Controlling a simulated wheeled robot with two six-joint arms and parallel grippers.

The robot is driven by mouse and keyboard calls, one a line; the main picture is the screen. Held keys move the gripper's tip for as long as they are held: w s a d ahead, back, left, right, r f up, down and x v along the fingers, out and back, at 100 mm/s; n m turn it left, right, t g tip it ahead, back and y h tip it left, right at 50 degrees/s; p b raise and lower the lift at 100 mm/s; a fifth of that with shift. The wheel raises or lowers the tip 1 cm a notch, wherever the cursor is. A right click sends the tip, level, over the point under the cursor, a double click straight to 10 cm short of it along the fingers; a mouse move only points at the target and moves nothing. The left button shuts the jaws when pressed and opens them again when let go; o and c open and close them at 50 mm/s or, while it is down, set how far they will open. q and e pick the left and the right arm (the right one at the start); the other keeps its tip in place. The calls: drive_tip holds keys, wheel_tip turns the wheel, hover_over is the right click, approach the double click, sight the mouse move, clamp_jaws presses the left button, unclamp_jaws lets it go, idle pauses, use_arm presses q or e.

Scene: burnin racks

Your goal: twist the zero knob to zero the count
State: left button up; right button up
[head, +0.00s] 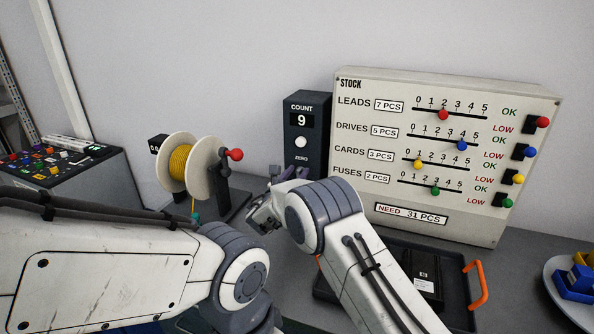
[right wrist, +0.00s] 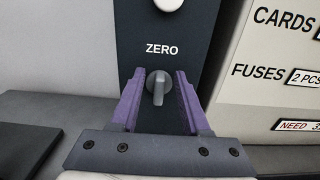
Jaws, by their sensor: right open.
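The dark count box (head: 291,120) stands on the table at the back, left of the stock board. Its display (head: 302,121) reads 9, and a white round button (head: 300,142) sits above the word ZERO. The grey zero knob (right wrist: 158,86) shows in the right wrist view below that word, its grip bar roughly upright. My right gripper (head: 289,174) is in front of the box's lower part. In the right wrist view its purple fingers (right wrist: 159,78) are open, one on each side of the knob, with gaps visible. My left gripper is out of view.
The stock board (head: 348,180) with sliders stands right of the box. A spool of yellow cord (head: 179,167) with a red-knobbed crank stands left. A dark tray (head: 455,312) with an orange handle lies in front of the board. A plate (head: 556,297) holds blue and yellow bins at right.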

drive_tip(key=shift+w, duration=0.1)
clamp_jaws()
